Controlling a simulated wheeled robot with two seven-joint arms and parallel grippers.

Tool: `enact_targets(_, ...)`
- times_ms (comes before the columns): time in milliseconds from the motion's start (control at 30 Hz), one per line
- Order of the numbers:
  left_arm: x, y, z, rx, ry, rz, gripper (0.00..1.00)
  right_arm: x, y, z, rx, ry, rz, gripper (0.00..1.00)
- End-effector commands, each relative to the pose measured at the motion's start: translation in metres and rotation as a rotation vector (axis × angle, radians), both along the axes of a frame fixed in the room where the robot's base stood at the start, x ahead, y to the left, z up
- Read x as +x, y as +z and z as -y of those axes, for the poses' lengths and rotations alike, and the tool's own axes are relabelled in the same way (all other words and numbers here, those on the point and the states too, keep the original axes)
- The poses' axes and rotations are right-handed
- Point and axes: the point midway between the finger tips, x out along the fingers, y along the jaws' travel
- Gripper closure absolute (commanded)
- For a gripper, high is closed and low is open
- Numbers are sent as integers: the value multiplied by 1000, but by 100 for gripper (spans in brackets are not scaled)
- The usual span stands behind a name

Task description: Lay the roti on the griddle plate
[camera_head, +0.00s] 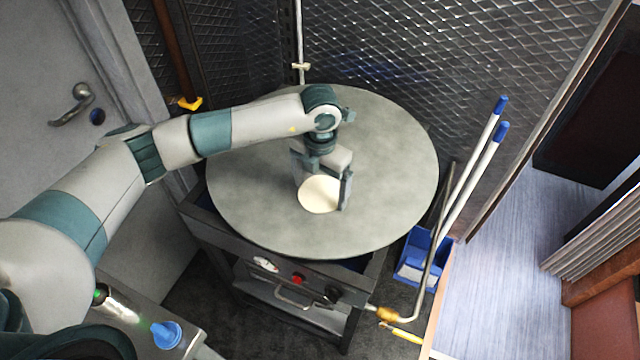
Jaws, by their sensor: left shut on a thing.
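The roti (318,196) is a pale, flat disc seen over the middle of the griddle plate, a little toward its front. The griddle plate (395,205) is a large round grey plate on a dark stand. My left gripper (322,190) reaches in from the left and points down over the plate, its fingers at the roti's edges, shut on it. The roti lies flat, on or just above the plate; I cannot tell whether it touches. The gripper hides the roti's far edge. My right gripper is not in view.
The stand's front has knobs and a red button (299,279). A blue bucket (415,262) with white, blue-tipped poles stands to the right. A mesh wall (440,70) closes the back. A grey door (45,60) is at the left. The rest of the plate is bare.

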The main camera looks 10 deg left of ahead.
Motion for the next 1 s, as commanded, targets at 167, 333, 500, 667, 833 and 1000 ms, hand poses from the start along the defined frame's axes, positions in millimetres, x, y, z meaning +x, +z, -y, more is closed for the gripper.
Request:
enact_targets(167, 0, -6, 0, 1, 0, 0, 17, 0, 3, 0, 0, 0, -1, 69)
enact_targets(333, 0, -6, 0, 1, 0, 0, 17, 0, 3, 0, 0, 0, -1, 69)
enact_targets(500, 0, -11, 0, 1, 0, 0, 17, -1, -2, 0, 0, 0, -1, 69)
enact_targets(667, 0, -9, 0, 0, 0, 0, 0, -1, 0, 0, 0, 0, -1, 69)
enact_targets(833, 0, -8, 0, 0, 0, 0, 0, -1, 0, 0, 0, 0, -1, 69)
enact_targets(1000, 0, -4, 0, 0, 0, 1, 0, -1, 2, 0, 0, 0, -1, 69)
